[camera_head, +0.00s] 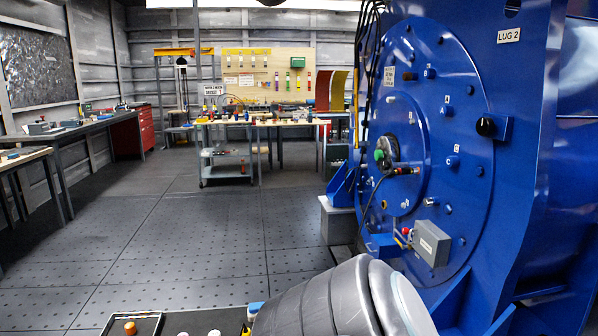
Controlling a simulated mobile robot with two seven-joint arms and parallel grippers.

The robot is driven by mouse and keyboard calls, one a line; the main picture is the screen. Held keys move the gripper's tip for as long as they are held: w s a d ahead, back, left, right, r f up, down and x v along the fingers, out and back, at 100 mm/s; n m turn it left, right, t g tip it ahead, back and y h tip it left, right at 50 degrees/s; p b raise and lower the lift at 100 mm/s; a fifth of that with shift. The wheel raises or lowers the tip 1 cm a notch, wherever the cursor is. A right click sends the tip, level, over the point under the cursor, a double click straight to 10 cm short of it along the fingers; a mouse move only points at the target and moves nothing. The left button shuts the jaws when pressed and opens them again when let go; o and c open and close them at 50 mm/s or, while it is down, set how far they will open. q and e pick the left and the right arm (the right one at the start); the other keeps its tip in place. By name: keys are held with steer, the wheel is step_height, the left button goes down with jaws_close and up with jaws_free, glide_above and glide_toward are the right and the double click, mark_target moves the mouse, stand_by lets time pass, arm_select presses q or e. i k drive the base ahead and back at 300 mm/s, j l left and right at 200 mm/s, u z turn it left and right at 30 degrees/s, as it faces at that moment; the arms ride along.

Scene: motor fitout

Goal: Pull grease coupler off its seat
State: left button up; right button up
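The large blue motor housing (470,80) fills the right side. On its round end face sits a green knob-like part (380,155) in a dark round fitting. Just right of it is a small red and brass fitting (405,171), with a thin black cable or hose running down nearby. I cannot tell which of these small fittings is the grease coupler. A grey rounded arm link of mine covers the lower middle and hides the floor behind it. Neither of my grippers shows.
A grey box (432,243) juts from the lower motor face. A black knob on a bracket (486,127) sticks out at right. A dark tray (90,332) with small capped items lies at the bottom. A cart (226,170) stands farther back; the floor (190,235) at left is clear.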

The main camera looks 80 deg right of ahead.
mark_target(409, 171)
steer(key=i+j+u, duration=0.15)
steer(key=i+j, duration=0.2)
steer(key=i+j+u, duration=0.2)
steer(key=i, duration=0.3)
steer(key=i+j+z, duration=0.1)
steer(key=i, duration=0.35)
steer(key=i+j, duration=0.1)
steer(key=i, duration=0.3)
steer(key=i+j+z, duration=0.15)
steer(key=i, duration=0.3)
steer(key=i+l+z, duration=0.1)
steer(key=i+z, duration=1)
steer(key=i+l+z, duration=0.1)
steer(key=i+z, duration=0.8)
steer(key=z, duration=0.15)
steer(key=i+j+z, duration=0.1)
steer(key=i+z, duration=0.25)
steer(key=i, duration=1)
steer(key=i+z, duration=0.35)
steer(key=i, duration=0.3)
steer(key=i+j+z, duration=0.15)
steer(key=i+z, duration=0.2)
steer(key=i, duration=0.25)
steer(key=i+l+z, duration=0.1)
steer(key=i+z, duration=0.95)
steer(key=i+l+u, duration=0.25)
steer(key=i+l, duration=0.55)
